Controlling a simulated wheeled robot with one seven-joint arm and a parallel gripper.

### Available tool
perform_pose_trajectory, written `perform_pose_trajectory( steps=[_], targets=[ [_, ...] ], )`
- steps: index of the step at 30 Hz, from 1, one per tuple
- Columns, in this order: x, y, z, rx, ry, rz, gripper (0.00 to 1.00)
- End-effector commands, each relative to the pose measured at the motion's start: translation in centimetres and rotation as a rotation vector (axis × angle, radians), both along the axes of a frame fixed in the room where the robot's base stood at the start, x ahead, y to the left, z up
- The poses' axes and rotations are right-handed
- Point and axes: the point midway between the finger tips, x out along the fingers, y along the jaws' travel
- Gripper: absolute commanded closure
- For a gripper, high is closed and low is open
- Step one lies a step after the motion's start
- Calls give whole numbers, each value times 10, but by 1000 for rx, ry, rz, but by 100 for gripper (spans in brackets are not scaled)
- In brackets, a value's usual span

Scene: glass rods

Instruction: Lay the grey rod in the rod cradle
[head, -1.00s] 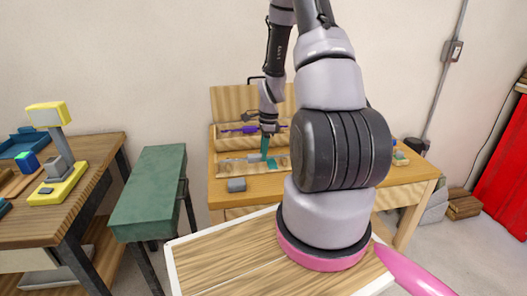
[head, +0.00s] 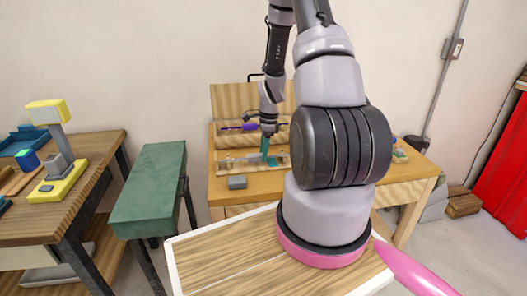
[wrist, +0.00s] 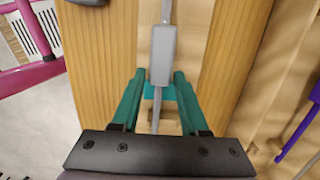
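The grey rod (head: 240,161) lies along a wooden tray on the far table. In the wrist view the grey rod (wrist: 155,119) runs up the picture over a pale channel and carries a thicker grey block (wrist: 161,55). My gripper (head: 266,155) is low over the tray. In the wrist view its teal fingers (wrist: 160,80) stand on both sides of the rod, with a brighter teal patch (wrist: 149,91) between them. I cannot tell whether they touch the rod. Which part is the cradle is not clear.
A purple rod (head: 240,127) lies behind, also in the wrist view (wrist: 298,128). A small grey block (head: 236,183) sits at the table's front. A green bench (head: 150,190) and a workbench with a yellow stand (head: 62,185) are at left.

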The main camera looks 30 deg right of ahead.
Motion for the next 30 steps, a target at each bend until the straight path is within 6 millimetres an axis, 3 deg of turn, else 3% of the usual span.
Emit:
perform_pose_trajectory(
  steps=[14,24,30],
  targets=[
    [1,-1,9,-2,-4,1,31],
    [-1,-9,74,-2,-5,0,31],
    [-2,-12,100,-2,-3,0,31]
  ],
)
